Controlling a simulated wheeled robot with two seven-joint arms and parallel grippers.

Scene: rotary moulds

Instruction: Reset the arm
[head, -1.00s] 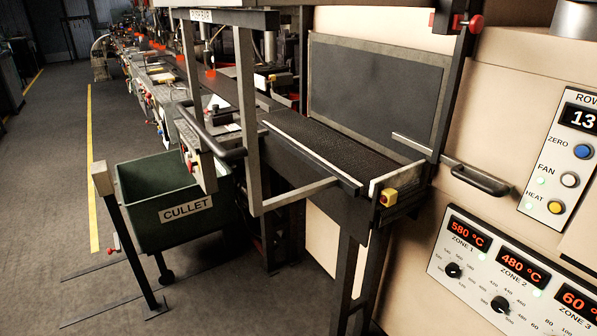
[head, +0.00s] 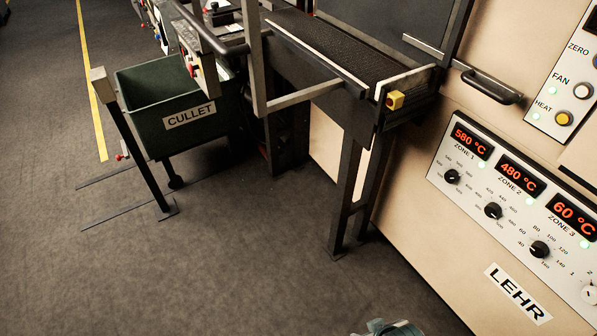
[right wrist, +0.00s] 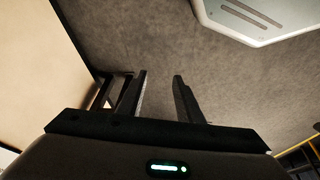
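My right gripper (right wrist: 161,76) shows in the right wrist view with its two dark fingers apart. Nothing is between them, and grey floor lies beyond. My left gripper is not in either view. In the head view only a small teal and grey piece, likely part of my own body, shows at the bottom edge; I cannot tell which part.
A green cullet bin (head: 180,144) stands at left beside a dark post (head: 137,150). A conveyor (head: 325,44) on dark legs meets the cream lehr wall (head: 408,240). A control panel (head: 470,205) and a handle (head: 490,88) are at right. The floor (head: 220,270) in front is clear.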

